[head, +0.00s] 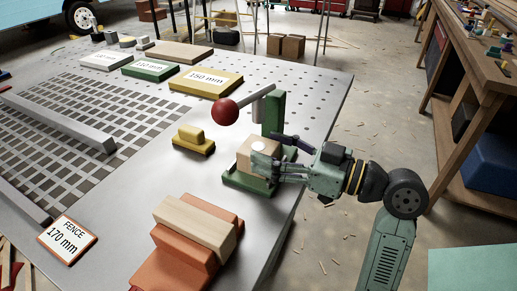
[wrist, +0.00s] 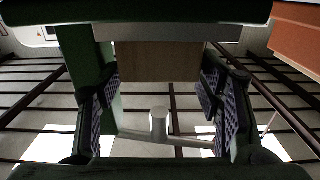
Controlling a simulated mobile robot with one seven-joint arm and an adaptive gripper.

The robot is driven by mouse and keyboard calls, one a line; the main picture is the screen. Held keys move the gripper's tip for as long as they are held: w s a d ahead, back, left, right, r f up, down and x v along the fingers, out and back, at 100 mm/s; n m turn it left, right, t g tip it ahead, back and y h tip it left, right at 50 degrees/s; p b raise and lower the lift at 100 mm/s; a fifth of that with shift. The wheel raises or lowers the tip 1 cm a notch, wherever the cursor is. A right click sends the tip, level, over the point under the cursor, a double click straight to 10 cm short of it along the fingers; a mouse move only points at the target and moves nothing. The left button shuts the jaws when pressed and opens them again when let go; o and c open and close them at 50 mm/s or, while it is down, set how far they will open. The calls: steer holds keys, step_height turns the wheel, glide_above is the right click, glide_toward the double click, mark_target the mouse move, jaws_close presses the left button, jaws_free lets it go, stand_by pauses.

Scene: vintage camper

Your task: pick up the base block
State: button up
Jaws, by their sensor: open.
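A pale wooden block (head: 245,151), seemingly the base block, sits on the green base of a small press (head: 273,113) near the table's right edge. A pale round spot shows on its top. My gripper (head: 272,152) reaches in from the right at the block's height, open, with one finger in front of the block and the other toward its far side. In the wrist view the wooden block (wrist: 160,62) appears between the two spread fingers (wrist: 160,108); I see gaps beside it, and contact cannot be told. The near finger hides part of the block in the head view.
The press's lever with a red ball (head: 225,112) stands above and left of the block. A yellow piece (head: 194,140) lies to the left. An orange stand (head: 184,262) with a wooden bar (head: 195,224) is in front. Labelled blocks stand at the back.

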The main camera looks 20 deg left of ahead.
steer(key=c, duration=0.9)
